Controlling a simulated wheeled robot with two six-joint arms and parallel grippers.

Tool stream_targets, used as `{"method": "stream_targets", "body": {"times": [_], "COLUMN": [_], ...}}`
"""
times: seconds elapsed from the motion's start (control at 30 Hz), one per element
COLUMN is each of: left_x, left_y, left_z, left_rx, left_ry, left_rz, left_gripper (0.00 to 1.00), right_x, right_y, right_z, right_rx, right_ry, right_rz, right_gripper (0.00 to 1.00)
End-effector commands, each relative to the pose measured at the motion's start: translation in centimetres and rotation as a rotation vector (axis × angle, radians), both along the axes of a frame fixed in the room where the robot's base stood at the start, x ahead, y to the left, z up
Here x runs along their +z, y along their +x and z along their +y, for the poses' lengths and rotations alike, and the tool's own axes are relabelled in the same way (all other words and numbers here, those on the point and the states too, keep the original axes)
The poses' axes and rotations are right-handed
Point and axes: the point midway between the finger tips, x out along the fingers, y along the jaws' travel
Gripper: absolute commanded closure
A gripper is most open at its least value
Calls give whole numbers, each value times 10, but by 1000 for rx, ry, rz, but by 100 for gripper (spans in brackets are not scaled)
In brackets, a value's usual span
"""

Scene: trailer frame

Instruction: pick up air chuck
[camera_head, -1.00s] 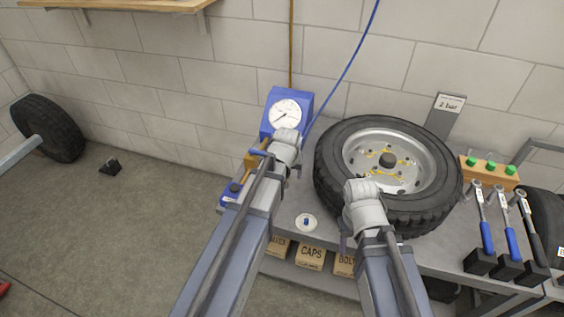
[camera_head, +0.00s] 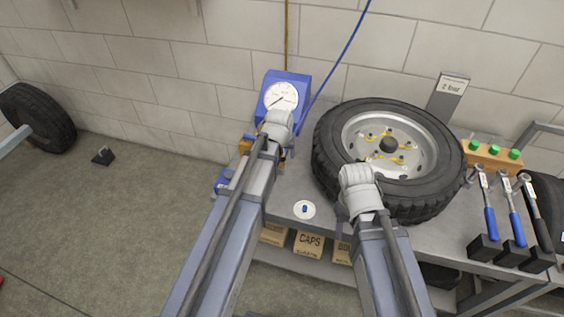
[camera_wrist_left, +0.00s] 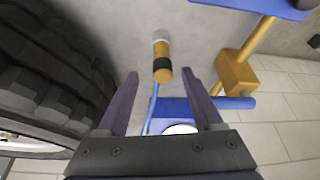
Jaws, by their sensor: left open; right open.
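The air chuck (camera_wrist_left: 162,66), a small brass cylinder with a black band and a pale end, shows in the left wrist view. A thin blue hose runs from near it toward a blue gauge box. My left gripper (camera_wrist_left: 162,74) is open, with one finger on each side of the chuck's near end in the picture. I cannot tell whether they touch it. In the head view my left wrist (camera_head: 275,128) hides the chuck and most of the fingers. My right gripper (camera_head: 344,208) is open beside the wheel's front left side, mostly hidden by its wrist.
The wheel (camera_head: 330,150) lies on the grey bench (camera_head: 285,208) right of my left gripper. The blue gauge box (camera_head: 300,88) stands behind it. A brass fitting (camera_wrist_left: 235,72) is close to the right finger. A small white dish (camera_head: 304,209) lies between the arms.

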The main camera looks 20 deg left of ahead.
Motion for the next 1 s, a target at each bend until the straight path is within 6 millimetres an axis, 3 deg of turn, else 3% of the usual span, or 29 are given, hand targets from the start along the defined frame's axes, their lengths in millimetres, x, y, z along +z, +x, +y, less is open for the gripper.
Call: {"method": "stream_targets", "body": {"times": [0.33, 0.67, 1.0], "left_x": [-43, -45, -45], "left_y": [13, 15, 15], "left_z": [6, 6, 6], "left_rx": [-1, -1, 0], "left_ry": [0, 0, 0], "left_rz": [0, 0, 0], "left_gripper": [32, 32, 70], "right_x": [-43, -45, -45], "right_y": [0, 0, 0], "right_z": [0, 0, 0], "right_rx": [1, 1, 1], "right_ry": [0, 0, 0], "right_rz": [0, 0, 0], "right_gripper": [50, 50, 50]}}
